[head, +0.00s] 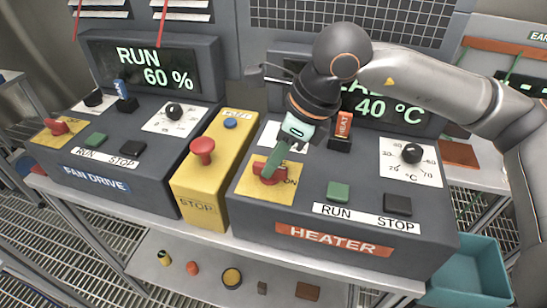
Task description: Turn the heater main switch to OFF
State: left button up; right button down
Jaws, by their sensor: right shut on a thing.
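The heater box (237,203) stands at the right of the bench, with an orange HEATER label on its front. Its main switch (263,174) is a red handle on a yellow plate (252,191) at the box's left. The word ON shows to the right of the handle; any OFF mark is hidden. My right gripper (272,168) comes down from above right, its green fingers shut on the red handle. The fingers cover part of the handle, so I cannot tell its exact angle. My left gripper is not in view.
The red HEAT lever (342,127) stands close right of my right gripper. The heater has a green RUN button (338,192) and a dark STOP button (398,204).

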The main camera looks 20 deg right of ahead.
jog(key=shift+f+n+g+y+b, duration=0.1)
jog(key=shift+n+g+y+b, duration=0.2)
jog(key=shift+n+b, duration=0.55)
jog(key=shift+w+n+g, duration=0.1)
jog(key=shift+n+g, duration=0.2)
jog(key=shift+n, duration=0.75)
jog(key=n+g+b, duration=0.1)
jog(key=n, duration=0.1)
jog(key=shift+w+n, duration=0.1)
jog(key=shift+n, duration=0.2)
jog(key=n+g, duration=0.1)
jog(key=n, duration=0.2)
jog(key=shift+n+g+b, duration=0.3)
jog(key=shift+n, duration=0.1)
jog(key=n+g, duration=0.1)
jog(key=n, duration=0.3)
jog(key=shift+w+a, duration=0.1)
jog(key=shift+w, duration=0.05)
jog(key=shift+w+r+n+g+h+p, duration=0.15)
jog(key=shift+n+g+h+p, duration=0.5)
jog(key=shift+n, duration=1.15)
jog(key=shift+h, duration=0.25)
